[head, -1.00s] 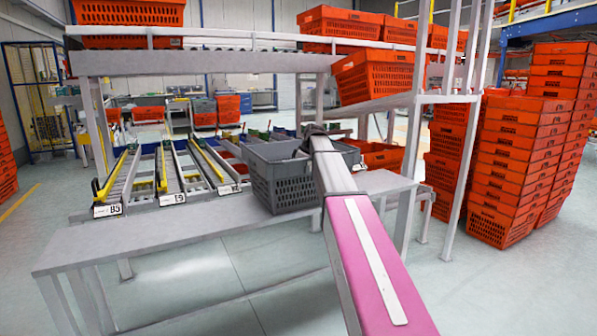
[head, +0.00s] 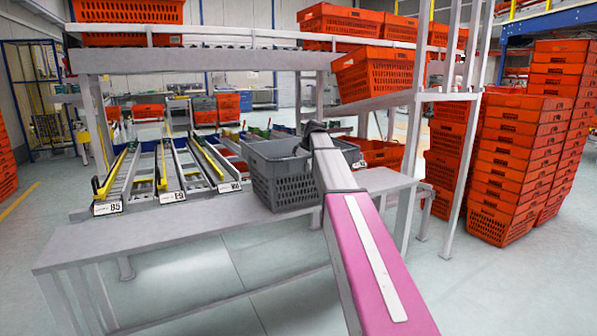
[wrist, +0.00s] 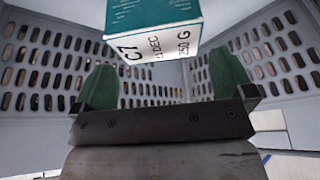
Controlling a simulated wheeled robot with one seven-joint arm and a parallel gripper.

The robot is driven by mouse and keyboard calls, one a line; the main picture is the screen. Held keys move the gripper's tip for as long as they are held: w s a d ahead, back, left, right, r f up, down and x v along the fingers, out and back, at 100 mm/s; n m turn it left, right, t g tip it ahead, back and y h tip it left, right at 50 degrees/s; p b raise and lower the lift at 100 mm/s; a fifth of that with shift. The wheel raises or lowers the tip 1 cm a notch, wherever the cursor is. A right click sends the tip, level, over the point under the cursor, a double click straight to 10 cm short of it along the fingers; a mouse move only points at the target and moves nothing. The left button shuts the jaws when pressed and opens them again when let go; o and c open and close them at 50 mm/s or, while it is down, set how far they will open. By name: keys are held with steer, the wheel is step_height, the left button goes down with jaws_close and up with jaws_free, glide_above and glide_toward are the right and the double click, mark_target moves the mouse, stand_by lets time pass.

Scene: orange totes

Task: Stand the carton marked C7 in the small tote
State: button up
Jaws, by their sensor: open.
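The carton marked C7 (wrist: 152,40) shows at the top of the wrist view, teal with a white band bearing dark print. Its upper part is cut off by the picture edge. My gripper (wrist: 164,62) is open, with one green finger on each side of the carton and visible gaps between. Perforated grey walls of the small tote (wrist: 55,60) surround them. In the head view the grey tote (head: 283,190) stands on the bench, with my arm's end over it. The carton and fingers are hidden there by the tote and arm.
The grey bench (head: 130,245) has clear room left of the tote. Roller lanes with labels such as B5 (head: 107,208) lie behind it. An orange tote (head: 375,75) sits on the sloping shelf above, and orange totes (head: 520,150) are stacked at right.

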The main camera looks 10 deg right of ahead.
steer(key=v, duration=1.1)
steer(key=shift+r, duration=0.35)
steer(key=shift+d, duration=0.15)
